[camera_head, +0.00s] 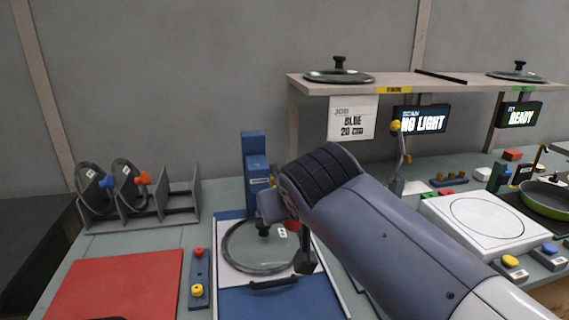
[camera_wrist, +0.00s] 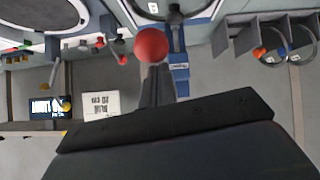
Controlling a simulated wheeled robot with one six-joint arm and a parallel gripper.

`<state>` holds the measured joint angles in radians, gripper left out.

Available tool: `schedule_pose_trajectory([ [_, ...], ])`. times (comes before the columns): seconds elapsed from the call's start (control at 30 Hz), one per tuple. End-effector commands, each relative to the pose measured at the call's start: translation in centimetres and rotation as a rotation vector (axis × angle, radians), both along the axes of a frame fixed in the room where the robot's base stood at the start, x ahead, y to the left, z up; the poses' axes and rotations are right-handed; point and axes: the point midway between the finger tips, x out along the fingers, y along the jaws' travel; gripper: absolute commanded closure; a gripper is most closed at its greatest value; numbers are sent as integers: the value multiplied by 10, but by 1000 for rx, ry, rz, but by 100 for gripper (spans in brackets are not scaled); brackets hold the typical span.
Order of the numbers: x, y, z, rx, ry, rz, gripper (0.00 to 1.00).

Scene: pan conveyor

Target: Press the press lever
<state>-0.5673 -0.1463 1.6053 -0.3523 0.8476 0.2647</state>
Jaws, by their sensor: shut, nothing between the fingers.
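The press has a blue column (camera_head: 257,172) behind a blue base, and the column also shows upside down in the wrist view (camera_wrist: 180,72). The lever's red ball knob (camera_wrist: 152,45) is large in the wrist view; in the head view a sliver of red (camera_head: 292,225) shows beside my arm. My gripper (camera_wrist: 157,68) is shut and empty, its dark fingertips close to the knob. I cannot tell whether they touch it. A glass lid (camera_head: 245,258) with a black knob lies on the press's pale plate. My forearm hides the right side of the press in the head view.
A red mat (camera_head: 115,285) and a two-button box (camera_head: 199,278) lie left of the press. A rack (camera_head: 180,205) holds lids behind them. A yellow-knobbed lever (camera_head: 396,127), a white plate unit (camera_head: 480,222) and a shelf (camera_head: 430,84) with signs stand to the right.

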Motion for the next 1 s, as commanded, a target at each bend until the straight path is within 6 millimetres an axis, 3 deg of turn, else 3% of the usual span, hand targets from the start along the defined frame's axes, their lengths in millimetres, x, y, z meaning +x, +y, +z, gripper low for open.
schedule_pose_trajectory([
  [0.03,-2,0,-17,6,-20,2,100],
  [0.3,-4,-1,-44,37,-132,1,100],
  [0.57,-3,-1,-67,64,-230,0,100],
  [1.0,2,1,-89,61,-218,-2,100],
])
